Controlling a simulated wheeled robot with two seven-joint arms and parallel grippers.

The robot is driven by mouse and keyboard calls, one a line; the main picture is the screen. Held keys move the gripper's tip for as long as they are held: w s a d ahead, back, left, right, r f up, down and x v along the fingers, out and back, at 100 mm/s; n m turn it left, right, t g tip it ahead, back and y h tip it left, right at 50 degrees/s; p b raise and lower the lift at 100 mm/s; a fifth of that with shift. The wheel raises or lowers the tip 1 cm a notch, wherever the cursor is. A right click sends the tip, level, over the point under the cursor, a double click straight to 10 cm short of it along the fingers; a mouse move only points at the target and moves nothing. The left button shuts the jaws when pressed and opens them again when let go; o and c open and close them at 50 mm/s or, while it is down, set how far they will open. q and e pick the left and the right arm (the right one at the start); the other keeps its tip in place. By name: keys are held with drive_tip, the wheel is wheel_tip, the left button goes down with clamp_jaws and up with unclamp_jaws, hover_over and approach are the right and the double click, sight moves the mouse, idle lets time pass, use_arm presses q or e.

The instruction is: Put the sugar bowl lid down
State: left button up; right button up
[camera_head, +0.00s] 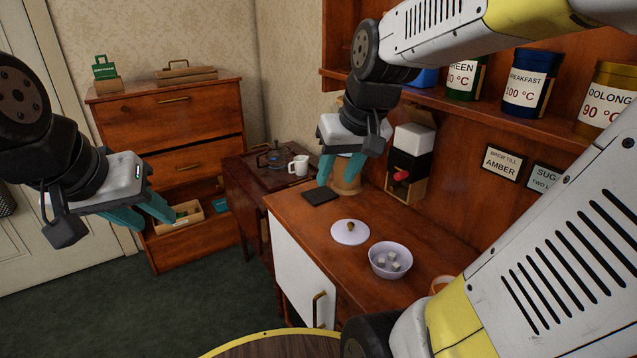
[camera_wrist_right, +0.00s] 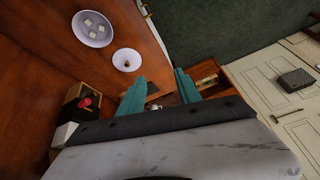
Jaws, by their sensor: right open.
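The sugar bowl lid (camera_head: 340,236), a pale disc with a brass-coloured knob, lies knob up on the wooden counter. It also shows in the wrist view (camera_wrist_right: 120,66). The pale sugar bowl (camera_head: 378,272) stands uncovered just beside it with several white cubes inside; the bowl also shows in the wrist view (camera_wrist_right: 80,35). My right gripper (camera_head: 338,181) is open and empty above the counter, behind the lid and apart from it; its teal fingers also show in the wrist view (camera_wrist_right: 159,77). My left gripper (camera_head: 156,222) is open and empty, out over the floor at the left.
A dark flat slab (camera_head: 320,196) lies on the counter (camera_head: 318,226) behind the lid. A dispenser with a red knob (camera_head: 401,176) stands at the wall. An orange-rimmed cup (camera_head: 438,285) is near the bowl. A white mug (camera_head: 299,165) stands on a side cabinet. An open drawer (camera_head: 183,240) juts out at left.

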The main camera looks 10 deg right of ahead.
drive_tip(key=s+a+t+y, duration=0.1)
drive_tip(key=s+a, duration=0.2)
drive_tip(key=s, duration=0.4)
drive_tip(key=shift+s+r, duration=0.2)
drive_tip(key=shift+r, duration=0.25)
